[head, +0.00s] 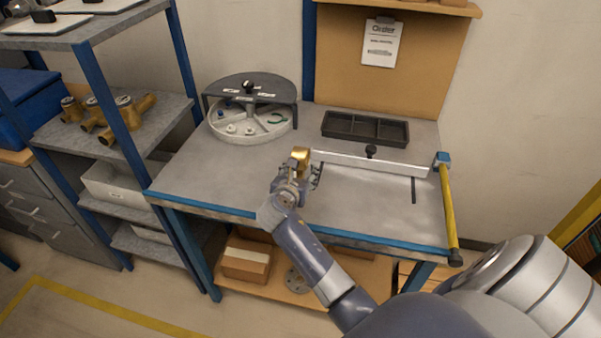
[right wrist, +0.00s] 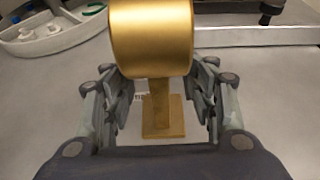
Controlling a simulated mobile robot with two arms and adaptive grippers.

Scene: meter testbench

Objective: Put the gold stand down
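The gold stand (head: 300,155) is on the grey workbench near its middle, at my right gripper (head: 308,176). In the right wrist view the stand (right wrist: 151,40) shows a thick round gold head, a narrow stem and a square base that looks to rest on the bench. The fingers of my right gripper (right wrist: 165,98) are on either side of the stem, with visible gaps left and right of it. The head hides part of the fingertips. My left gripper is not in view.
The bench (head: 190,170) has a round sectioned tray (head: 248,138) at back left and a black compartment tray (head: 365,128) at back right. A metal rail (head: 370,162) with a black knob lies right of the stand. Shelves with brass meters (head: 125,115) are on the left.

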